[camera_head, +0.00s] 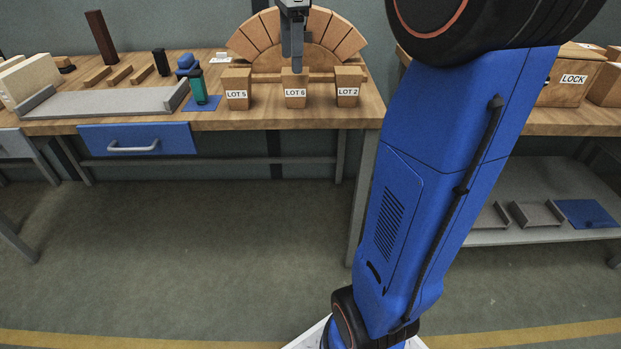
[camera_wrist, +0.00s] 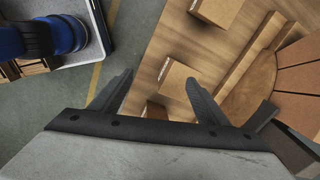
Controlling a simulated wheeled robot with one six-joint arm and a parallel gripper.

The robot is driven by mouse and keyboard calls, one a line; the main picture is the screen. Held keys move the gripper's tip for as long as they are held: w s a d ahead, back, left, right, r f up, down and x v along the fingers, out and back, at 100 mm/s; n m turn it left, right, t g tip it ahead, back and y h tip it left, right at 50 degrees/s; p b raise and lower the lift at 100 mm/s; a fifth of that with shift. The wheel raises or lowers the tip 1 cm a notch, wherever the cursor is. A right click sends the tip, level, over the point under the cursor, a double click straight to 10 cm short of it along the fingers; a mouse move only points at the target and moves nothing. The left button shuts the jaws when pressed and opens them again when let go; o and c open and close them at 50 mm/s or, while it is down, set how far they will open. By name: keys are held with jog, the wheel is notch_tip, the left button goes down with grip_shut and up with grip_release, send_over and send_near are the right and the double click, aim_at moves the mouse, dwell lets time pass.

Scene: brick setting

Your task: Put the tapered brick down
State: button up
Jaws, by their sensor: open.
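A tan tapered brick labelled LOT 6 (camera_head: 295,92) stands on the wooden bench, in the middle of a row of three labelled bricks. My gripper (camera_head: 292,66) is above and just behind it, pointing down. In the wrist view my gripper (camera_wrist: 160,80) has its two fingers spread apart, with a tan brick (camera_wrist: 175,84) showing between and beyond them. No brick is held in the fingers. I cannot tell whether a finger touches that brick. Behind stands an arch of tapered bricks (camera_head: 246,38); my gripper hides its top middle.
LOT 5 (camera_head: 238,94) and LOT 2 (camera_head: 348,92) flank LOT 6 closely. A LOCK box (camera_head: 565,82) is on another bench at right. The floor in front is clear.

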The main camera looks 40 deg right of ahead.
jog(key=s+a+f+n+t, duration=0.1)
jog(key=s+a+f+n, duration=0.3)
jog(key=s+f+n, duration=0.3)
jog(key=s+a+f+n+t, duration=0.1)
jog(key=s+a+f+n, duration=0.3)
jog(key=s, duration=0.6)
jog(key=s+a+f+n+t, duration=0.2)
jog(key=s+a+f+n, duration=0.2)
jog(key=s+f+n, duration=0.5)
jog(key=shift+s+a+f+n, duration=0.15)
jog(key=shift+a+f+n, duration=0.15)
jog(key=shift+n, duration=0.4)
